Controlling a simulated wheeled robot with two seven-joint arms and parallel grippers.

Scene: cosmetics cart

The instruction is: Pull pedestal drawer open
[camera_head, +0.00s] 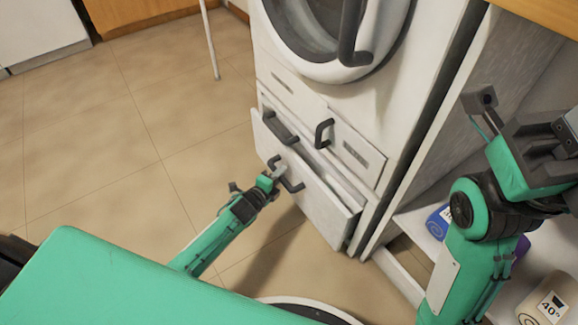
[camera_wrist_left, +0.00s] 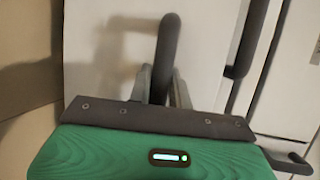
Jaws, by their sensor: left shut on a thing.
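The white pedestal drawer (camera_head: 322,208) sits low under the front-loading washer. Its front stands out from the pedestal, so it is partly open. My left gripper (camera_head: 276,174) is shut on the drawer's dark bar handle (camera_head: 292,186). In the left wrist view, the handle (camera_wrist_left: 167,45) runs between the two fingers (camera_wrist_left: 160,86), with the white drawer front (camera_wrist_left: 112,65) behind. The inside of the drawer is mostly hidden. My right gripper (camera_head: 562,135) is raised at the right edge, partly cut off; its jaws are unclear.
The washer (camera_head: 290,75) stands above the pedestal, with more dark handles (camera_head: 324,133) above the drawer. A shelf unit at right holds a blue item (camera_head: 438,222) and a cream roll-like item (camera_head: 545,303) low down. The tiled floor (camera_head: 110,150) at left is clear.

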